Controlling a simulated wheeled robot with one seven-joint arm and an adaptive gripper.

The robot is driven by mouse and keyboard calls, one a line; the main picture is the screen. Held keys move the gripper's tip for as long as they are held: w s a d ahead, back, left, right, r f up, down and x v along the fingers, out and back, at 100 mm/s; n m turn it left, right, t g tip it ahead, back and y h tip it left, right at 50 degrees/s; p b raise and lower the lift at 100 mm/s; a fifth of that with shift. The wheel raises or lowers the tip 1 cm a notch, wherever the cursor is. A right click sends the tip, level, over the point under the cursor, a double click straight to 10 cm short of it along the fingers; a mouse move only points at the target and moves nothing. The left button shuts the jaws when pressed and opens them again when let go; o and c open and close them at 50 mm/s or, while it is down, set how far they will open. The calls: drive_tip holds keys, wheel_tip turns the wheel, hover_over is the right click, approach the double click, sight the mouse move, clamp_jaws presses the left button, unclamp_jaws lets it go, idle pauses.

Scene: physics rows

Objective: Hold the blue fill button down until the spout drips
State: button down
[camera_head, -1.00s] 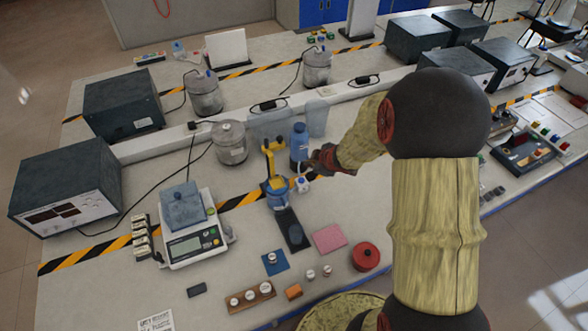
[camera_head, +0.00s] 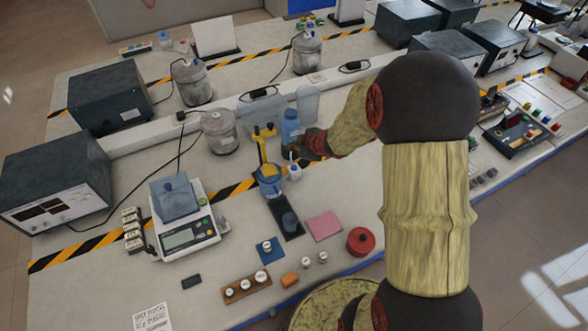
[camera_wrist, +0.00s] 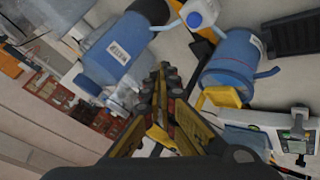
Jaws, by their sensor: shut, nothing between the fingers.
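The blue dispenser (camera_head: 269,186) with a yellow top stands mid-bench; it also shows in the wrist view (camera_wrist: 230,65). A small white block (camera_head: 294,171) sits beside it, and its blue button (camera_wrist: 194,19) shows in the wrist view. My gripper (camera_head: 293,153) is shut and empty, above and behind the block, in front of a blue bottle (camera_head: 290,124). In the wrist view its closed fingertips (camera_wrist: 166,72) point between the bottle and the dispenser, apart from the button. I cannot make out any drip.
A scale (camera_head: 188,236) with a blue-grey box stands to the left. A pink pad (camera_head: 323,226), a red pot (camera_head: 361,241) and several small weights lie at the front.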

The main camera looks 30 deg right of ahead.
drive_tip(key=b, duration=0.6)
hover_over(292, 168)
wheel_tip(292, 168, down, 6)
drive_tip(key=shift+s+f, duration=0.1)
drive_tip(key=shift+f, duration=0.05)
drive_tip(key=shift+d+f, duration=0.1)
drive_tip(key=shift+f, duration=0.35)
drive_tip(key=shift+f, duration=0.15)
idle(0.5)
drive_tip(key=shift+f+b, duration=0.25)
drive_tip(key=shift+b, duration=0.15)
drive_tip(key=shift+f+b, duration=0.3)
drive_tip(key=shift+f, duration=0.2)
idle(0.6)
drive_tip(key=shift+r, duration=0.1)
idle(3.0)
drive_tip(key=shift+r+p, duration=0.8)
drive_tip(key=shift+p, duration=0.25)
